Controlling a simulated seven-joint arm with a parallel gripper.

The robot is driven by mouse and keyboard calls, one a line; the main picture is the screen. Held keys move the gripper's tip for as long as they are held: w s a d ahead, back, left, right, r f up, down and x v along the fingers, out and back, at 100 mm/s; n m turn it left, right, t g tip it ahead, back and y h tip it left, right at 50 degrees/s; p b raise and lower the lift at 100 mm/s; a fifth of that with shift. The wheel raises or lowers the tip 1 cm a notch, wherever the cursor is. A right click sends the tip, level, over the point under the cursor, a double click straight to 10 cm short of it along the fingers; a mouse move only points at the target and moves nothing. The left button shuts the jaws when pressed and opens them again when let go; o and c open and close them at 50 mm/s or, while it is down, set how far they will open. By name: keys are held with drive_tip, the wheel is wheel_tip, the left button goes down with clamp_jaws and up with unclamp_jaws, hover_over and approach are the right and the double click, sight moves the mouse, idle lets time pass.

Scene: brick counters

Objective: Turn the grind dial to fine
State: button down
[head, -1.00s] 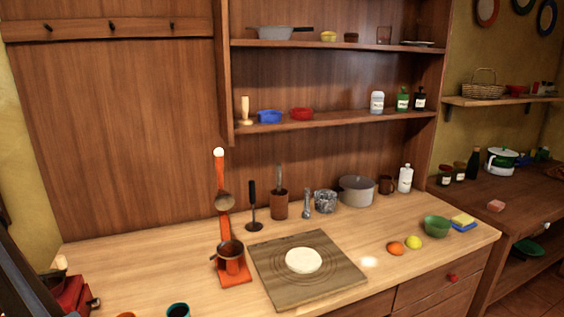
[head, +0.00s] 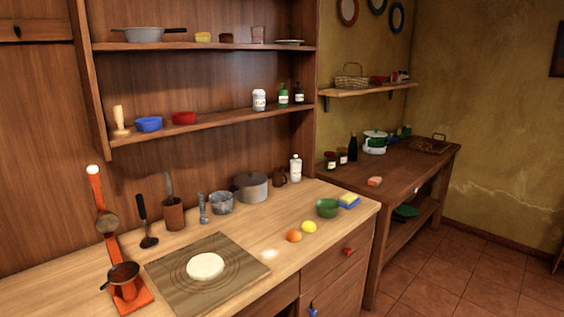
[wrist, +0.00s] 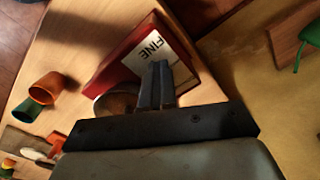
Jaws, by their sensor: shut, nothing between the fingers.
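In the wrist view a red box (wrist: 119,55) stands on the wooden counter, with a white label (wrist: 150,53) reading FINE on its face. A rounded brown part (wrist: 115,101) shows at the box's lower edge, partly hidden; I cannot tell if it is the dial. My gripper (wrist: 158,70) is shut and empty, its dark fingers in front of the label's lower edge and the box face. I cannot tell whether they touch it. The head view shows neither the box nor my gripper.
In the wrist view an orange cup (wrist: 47,88) and a green cup (wrist: 27,110) stand left of the box. In the head view the counter holds a wooden board (head: 236,268) with a pale disc, an orange stand (head: 134,299) and a grey pot (head: 251,188).

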drive_tip(key=shift+w+d+f, duration=0.15)
drive_tip(key=shift+d+f, duration=0.45)
drive_tip(key=shift+f, duration=0.15)
drive_tip(key=shift+w+d, duration=0.1)
drive_tip(key=shift+d, duration=0.25)
drive_tip(key=shift+a, duration=0.2)
drive_tip(key=shift+s+r, duration=0.2)
drive_tip(key=shift+s, duration=0.1)
drive_tip(key=shift+r, duration=0.45)
wheel_tip(320, 180, up, 5)
drive_tip(key=shift+r, duration=0.1)
